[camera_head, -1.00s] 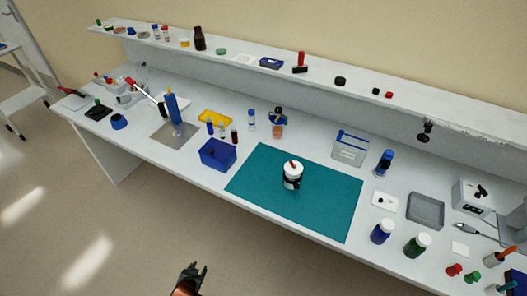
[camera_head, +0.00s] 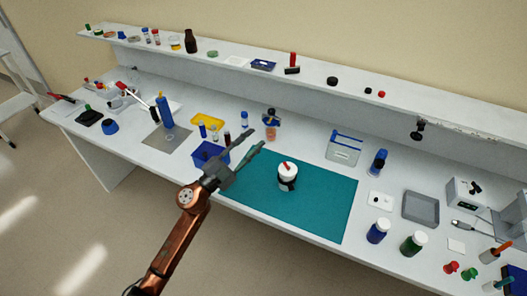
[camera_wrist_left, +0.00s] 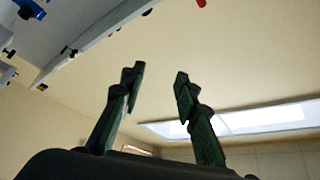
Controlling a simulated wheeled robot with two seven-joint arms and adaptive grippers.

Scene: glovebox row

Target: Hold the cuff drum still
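The cuff drum appears to be the white cylinder (camera_head: 287,172) with a black band and a red piece on top. It stands upright on the teal mat (camera_head: 320,205). My left gripper (camera_head: 256,140) is open and empty, raised to the left of the drum and apart from it. Its spread fingers also show in the left wrist view (camera_wrist_left: 158,95), with only wall and ceiling between them. My right gripper is not in view.
A blue bin (camera_head: 209,153) is partly behind my left gripper. A yellow tray (camera_head: 208,120) and small bottles stand behind it. Blue (camera_head: 377,231) and green (camera_head: 412,243) jars stand right of the mat. A long shelf (camera_head: 350,88) runs along the back.

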